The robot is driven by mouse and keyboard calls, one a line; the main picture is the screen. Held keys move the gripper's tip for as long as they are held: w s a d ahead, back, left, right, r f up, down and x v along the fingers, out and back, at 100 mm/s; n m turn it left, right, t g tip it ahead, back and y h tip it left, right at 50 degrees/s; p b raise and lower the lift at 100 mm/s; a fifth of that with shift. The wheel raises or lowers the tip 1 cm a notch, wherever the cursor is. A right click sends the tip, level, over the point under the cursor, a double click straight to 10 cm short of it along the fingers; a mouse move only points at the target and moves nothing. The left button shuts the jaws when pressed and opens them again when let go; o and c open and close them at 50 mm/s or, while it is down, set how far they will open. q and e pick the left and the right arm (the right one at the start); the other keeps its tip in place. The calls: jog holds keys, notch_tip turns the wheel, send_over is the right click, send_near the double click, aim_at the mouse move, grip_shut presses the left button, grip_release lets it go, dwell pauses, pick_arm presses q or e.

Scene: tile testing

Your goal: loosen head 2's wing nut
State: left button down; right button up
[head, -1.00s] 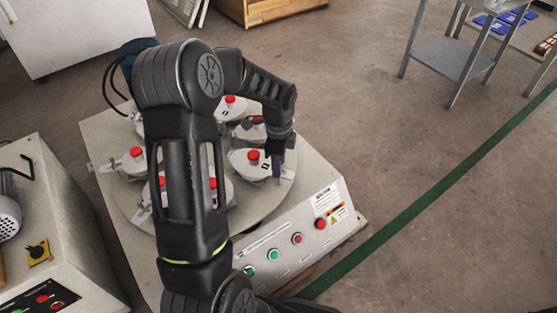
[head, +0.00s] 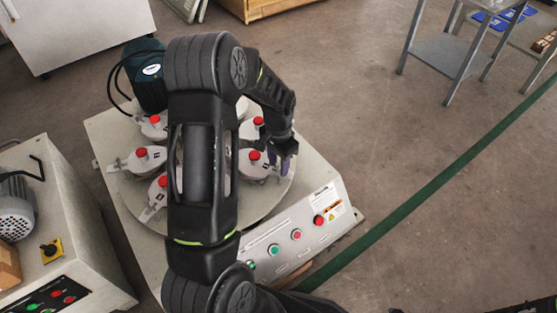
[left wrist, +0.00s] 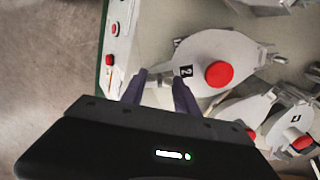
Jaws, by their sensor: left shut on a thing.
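Head 2 (left wrist: 205,55) is a rounded pale grey plate with a red knob and a black "2" label in the left wrist view. In the head view it is the right-hand head (head: 255,168) on the round table, partly covered by my arm. My left gripper (head: 284,168) points down at its outer right edge. In the left wrist view my left gripper (left wrist: 160,84) has its two fingers on either side of the wing nut at that edge and is shut on it. The wing nut itself is mostly hidden. My right gripper does not show.
Other heads with red knobs (head: 142,152) sit around the round table. The front panel carries several buttons (head: 297,235). A dark green motor (head: 148,75) stands behind. Another machine (head: 70,240) is at left, and a grey metal table (head: 445,50) at upper right.

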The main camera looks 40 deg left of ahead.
pick_arm(q)
jog(key=n+p, duration=0.1)
jog(key=n, duration=0.4)
jog(key=shift+p, duration=0.35)
jog(key=c, duration=0.9)
grip_release()
notch_tip(320, 180, up, 8)
jog(key=shift+f+p, duration=0.1)
jog(key=shift+p, duration=1.05)
